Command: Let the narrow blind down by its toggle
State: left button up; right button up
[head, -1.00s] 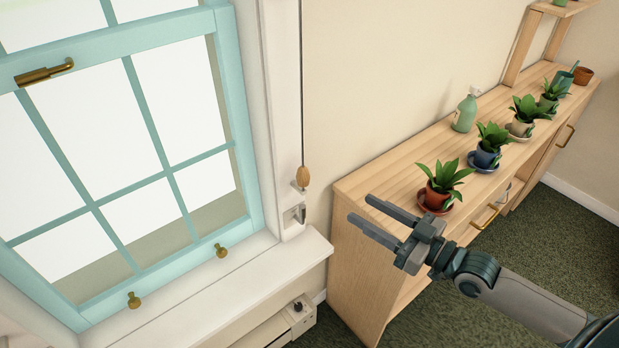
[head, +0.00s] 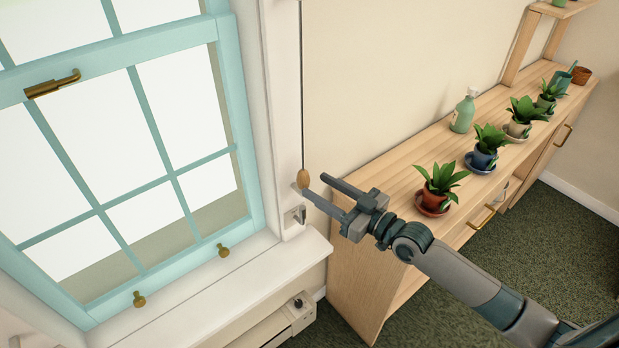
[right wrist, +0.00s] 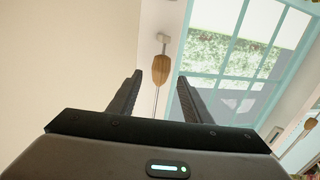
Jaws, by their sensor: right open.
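The wooden toggle (head: 303,179) hangs at the end of a thin dark cord (head: 302,90) on the white window trim. My right gripper (head: 316,187) is open, with its fingertips close to the toggle, one of them just below it in the head view. In the right wrist view the toggle (right wrist: 161,69) shows in the gap between the two fingers (right wrist: 159,80), near the tips. No contact is visible. The blind itself cannot be made out. My left gripper is out of view.
A small metal fitting (head: 299,215) sits on the trim below the toggle. The teal window (head: 230,120) and white sill (head: 200,285) are at the left. A wooden cabinet (head: 360,185) with several potted plants and a green spray bottle (head: 463,112) stands at the right.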

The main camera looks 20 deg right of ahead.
aim_at(309, 181)
jog(key=x, duration=0.3)
jog(key=shift+w+a+r+p, duration=0.1)
jog(key=shift+a+p, duration=0.05)
jog(key=shift+p, duration=0.15)
jog(key=shift+w+a, duration=0.2)
jog(key=shift+w, duration=0.1)
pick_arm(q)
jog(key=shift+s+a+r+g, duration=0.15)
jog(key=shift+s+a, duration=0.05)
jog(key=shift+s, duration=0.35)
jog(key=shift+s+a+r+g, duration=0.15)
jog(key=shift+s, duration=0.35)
pick_arm(e)
grip_shut()
